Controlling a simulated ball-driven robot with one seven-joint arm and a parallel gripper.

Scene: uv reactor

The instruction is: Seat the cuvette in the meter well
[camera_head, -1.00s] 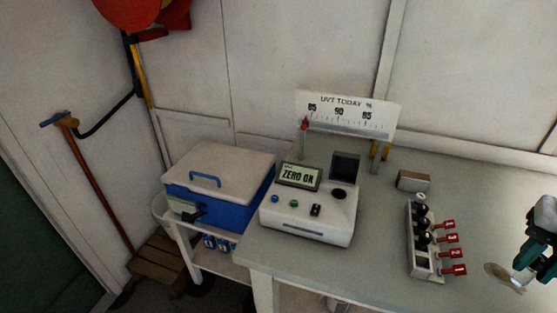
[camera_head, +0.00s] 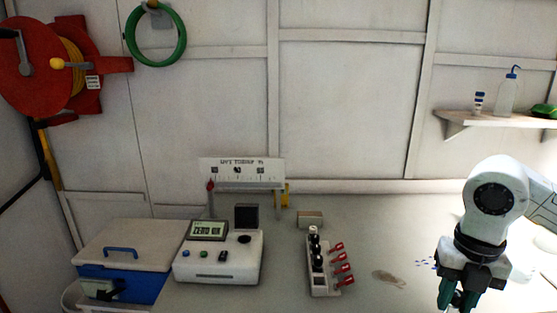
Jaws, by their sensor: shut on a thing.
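The white meter (camera_head: 217,266) stands on the bench at left. Its display (camera_head: 207,230) reads "ZERO OK", and its lid (camera_head: 246,216) is raised behind the dark round well (camera_head: 244,239). My gripper (camera_head: 458,298) is at the lower right, pointing down, well to the right of the meter. Its teal fingers are cut off by the bottom edge. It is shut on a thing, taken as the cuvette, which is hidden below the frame. A pale rack (camera_head: 323,292) holds several dark-capped vials (camera_head: 316,249); its front place looks empty.
Red tags (camera_head: 340,269) stick out right of the rack. A small box (camera_head: 311,219) and a scale board (camera_head: 240,171) stand behind. A blue cooler (camera_head: 122,265) is left of the meter. A pale patch (camera_head: 388,279) lies on the bench between rack and gripper.

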